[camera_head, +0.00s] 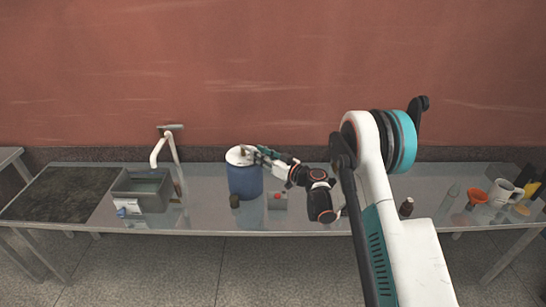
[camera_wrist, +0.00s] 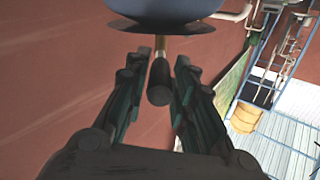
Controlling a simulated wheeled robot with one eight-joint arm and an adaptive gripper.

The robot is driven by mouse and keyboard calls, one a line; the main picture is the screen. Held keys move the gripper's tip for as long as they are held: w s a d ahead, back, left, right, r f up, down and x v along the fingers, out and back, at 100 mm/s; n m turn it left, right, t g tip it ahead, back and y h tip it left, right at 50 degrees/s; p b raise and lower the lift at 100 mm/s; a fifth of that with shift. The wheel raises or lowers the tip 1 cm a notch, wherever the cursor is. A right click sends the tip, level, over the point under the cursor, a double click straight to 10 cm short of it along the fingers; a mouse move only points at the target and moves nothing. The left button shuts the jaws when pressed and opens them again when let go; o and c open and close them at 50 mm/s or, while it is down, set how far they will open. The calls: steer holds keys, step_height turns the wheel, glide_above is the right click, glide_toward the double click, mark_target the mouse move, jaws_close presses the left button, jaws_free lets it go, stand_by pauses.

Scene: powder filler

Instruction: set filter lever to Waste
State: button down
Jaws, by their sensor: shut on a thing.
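A blue drum (camera_head: 244,182) with a white lid (camera_head: 236,157) stands on the table left of centre. My gripper (camera_head: 251,151) is at the lid's top right edge. In the wrist view, a dark cylindrical handle on a brass stem (camera_wrist: 160,84) lies between my gripper's two fingers (camera_wrist: 161,60), under a dark disc and a rounded blue-grey body. My gripper is shut on this handle. I cannot tell for sure that it is the filter lever. No Waste marking is readable, and the lever's setting cannot be told.
A brown bottle (camera_head: 406,207) and an orange funnel (camera_head: 476,197) are to the right.

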steer(key=shift+s+a+r+m+t+h, duration=0.1)
steer(key=shift+s+a+m+t+h, duration=0.2)
steer(key=shift+m+t+h, duration=0.35)
steer(key=c, duration=1.3)
jaws_free()
steer(key=shift+a, duration=0.1)
steer(key=shift+c, duration=0.2)
steer(key=shift+s, duration=0.1)
steer(key=v, duration=1.2)
